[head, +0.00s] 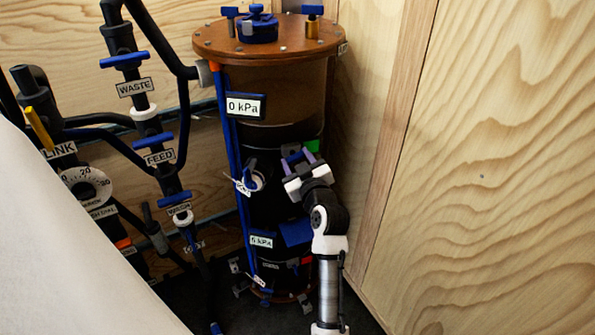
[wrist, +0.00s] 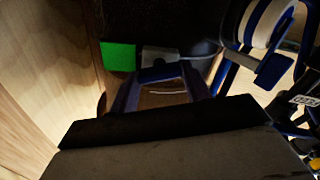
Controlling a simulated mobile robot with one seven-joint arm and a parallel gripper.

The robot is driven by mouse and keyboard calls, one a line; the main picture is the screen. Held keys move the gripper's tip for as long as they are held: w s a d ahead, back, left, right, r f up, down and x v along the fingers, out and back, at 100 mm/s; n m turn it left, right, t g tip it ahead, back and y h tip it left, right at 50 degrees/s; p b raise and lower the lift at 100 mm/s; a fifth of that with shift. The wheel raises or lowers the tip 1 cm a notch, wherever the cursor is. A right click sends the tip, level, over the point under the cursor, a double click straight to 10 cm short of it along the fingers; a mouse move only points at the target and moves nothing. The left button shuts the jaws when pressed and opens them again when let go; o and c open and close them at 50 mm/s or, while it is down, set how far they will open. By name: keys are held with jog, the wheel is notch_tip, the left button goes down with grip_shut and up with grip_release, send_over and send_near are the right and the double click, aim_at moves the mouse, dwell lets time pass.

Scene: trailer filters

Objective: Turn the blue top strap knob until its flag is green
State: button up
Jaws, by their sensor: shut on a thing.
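My gripper (head: 297,167) reaches the upper part of the dark filter column at its right side. In the wrist view, its two fingers (wrist: 162,86) stand either side of the blue top strap knob (wrist: 159,72) and are shut on it. The knob sits on a grey block at the strap. A green flag (wrist: 118,56) shows just left of the knob in the wrist view. The same green flag (head: 312,146) shows just above and right of my gripper in the head view. In the head view, the fingers partly hide the knob.
The filter column (head: 275,135) has an orange-brown lid (head: 265,50) with blue knobs. A lower strap shows a red-orange flag (head: 306,261). Black pipes with blue valves (head: 125,60) stand to the left. A plywood wall (head: 480,170) closes off the right side, near my arm.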

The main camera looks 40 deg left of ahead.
jog(key=shift+f+n+b, duration=0.1)
jog(key=shift+n+b, duration=0.4)
jog(key=o, duration=1)
jog(key=b+v, duration=0.3)
jog(key=v, duration=1.1)
